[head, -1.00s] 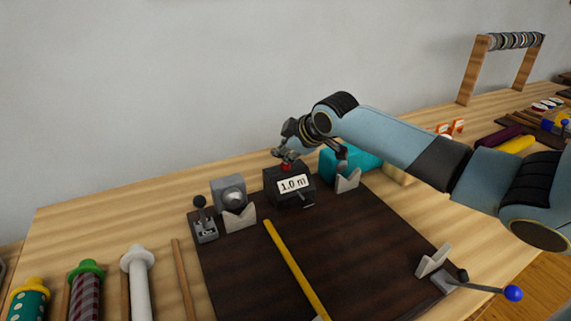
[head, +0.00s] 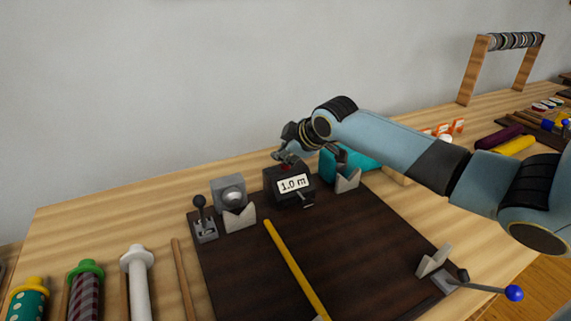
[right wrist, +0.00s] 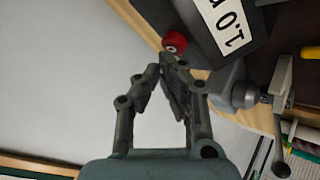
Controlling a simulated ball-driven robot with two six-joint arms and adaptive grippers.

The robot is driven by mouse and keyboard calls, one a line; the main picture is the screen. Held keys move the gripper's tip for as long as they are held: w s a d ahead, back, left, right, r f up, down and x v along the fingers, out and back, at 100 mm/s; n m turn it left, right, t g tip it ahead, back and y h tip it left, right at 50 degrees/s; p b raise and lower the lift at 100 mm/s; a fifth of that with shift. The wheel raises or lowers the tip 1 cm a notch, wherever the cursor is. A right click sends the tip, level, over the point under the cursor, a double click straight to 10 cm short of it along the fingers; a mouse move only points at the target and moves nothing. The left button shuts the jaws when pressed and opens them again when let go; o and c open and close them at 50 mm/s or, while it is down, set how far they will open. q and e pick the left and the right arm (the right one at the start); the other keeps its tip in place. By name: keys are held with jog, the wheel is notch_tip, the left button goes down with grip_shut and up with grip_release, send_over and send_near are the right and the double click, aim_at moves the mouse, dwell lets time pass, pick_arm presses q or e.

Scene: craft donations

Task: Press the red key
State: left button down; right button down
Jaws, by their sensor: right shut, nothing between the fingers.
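The red key (right wrist: 174,41) is a round red button on the black box with the "1.0 m" display (head: 293,184). In the head view the key (head: 286,167) is mostly hidden under my right gripper (head: 279,157). My right gripper is shut and empty, with its fingertips at the top of the box, close to the key. In the right wrist view the fingertips (right wrist: 166,60) are just below the key in the picture; I cannot tell whether they touch it. My left gripper is not in view.
The box stands at the back of a dark board (head: 330,235). A grey block with a knob (head: 231,194) and a small lever (head: 201,215) stand left of it. A teal block (head: 350,163) is close on the right. A yellow stick (head: 295,268) lies in front.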

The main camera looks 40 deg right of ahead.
aim_at(283, 165)
jog(key=shift+f, duration=0.45)
dwell(0.3)
jog(key=shift+r, duration=0.1)
jog(key=shift+r+p, duration=0.8)
notch_tip(283, 165, up, 5)
jog(key=p, duration=0.5)
jog(key=shift+r, duration=0.1)
dwell(0.5)
